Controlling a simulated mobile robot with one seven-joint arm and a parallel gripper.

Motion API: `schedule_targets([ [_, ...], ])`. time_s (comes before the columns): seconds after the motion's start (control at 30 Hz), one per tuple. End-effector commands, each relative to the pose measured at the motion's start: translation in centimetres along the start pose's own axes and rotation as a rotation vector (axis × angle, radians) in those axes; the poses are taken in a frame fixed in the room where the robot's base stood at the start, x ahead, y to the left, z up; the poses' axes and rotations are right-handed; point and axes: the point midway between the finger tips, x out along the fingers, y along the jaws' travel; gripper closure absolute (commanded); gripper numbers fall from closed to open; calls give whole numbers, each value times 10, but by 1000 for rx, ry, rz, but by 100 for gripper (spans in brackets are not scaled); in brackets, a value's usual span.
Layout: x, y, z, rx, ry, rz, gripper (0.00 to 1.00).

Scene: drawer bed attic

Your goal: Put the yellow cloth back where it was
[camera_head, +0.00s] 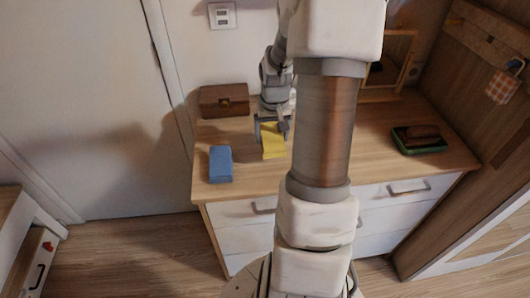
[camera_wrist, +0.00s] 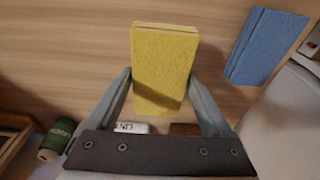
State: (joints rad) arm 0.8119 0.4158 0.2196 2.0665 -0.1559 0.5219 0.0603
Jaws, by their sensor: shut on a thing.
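The yellow cloth (camera_head: 272,146) is a folded, flat rectangular block over the left part of the wooden dresser top. My gripper (camera_head: 271,132) is above it, with its fingers pointing down. In the wrist view my gripper (camera_wrist: 160,76) has one finger against each long side of the yellow cloth (camera_wrist: 166,52), shut on it. I cannot tell whether the cloth touches the top or hangs just above it. A folded blue cloth (camera_head: 221,165) lies to the left near the front edge; it also shows at upper right in the wrist view (camera_wrist: 266,46).
A brown wooden box (camera_head: 223,101) stands at the back left of the dresser top (camera_head: 375,150). A green tray (camera_head: 418,147) with a brown thing in it is at the right. A wooden frame (camera_head: 400,62) stands at the back. My arm hides the middle.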

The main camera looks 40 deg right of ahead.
Motion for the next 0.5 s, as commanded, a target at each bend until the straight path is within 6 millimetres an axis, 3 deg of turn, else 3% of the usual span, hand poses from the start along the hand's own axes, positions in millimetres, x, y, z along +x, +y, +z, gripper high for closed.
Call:
schedule_targets([
  [0.17,11,-19,12,-1,-1,0,61],
  [0.33,21,-21,15,1,-2,0,61],
  [0.5,47,-21,20,1,-4,-1,61],
])
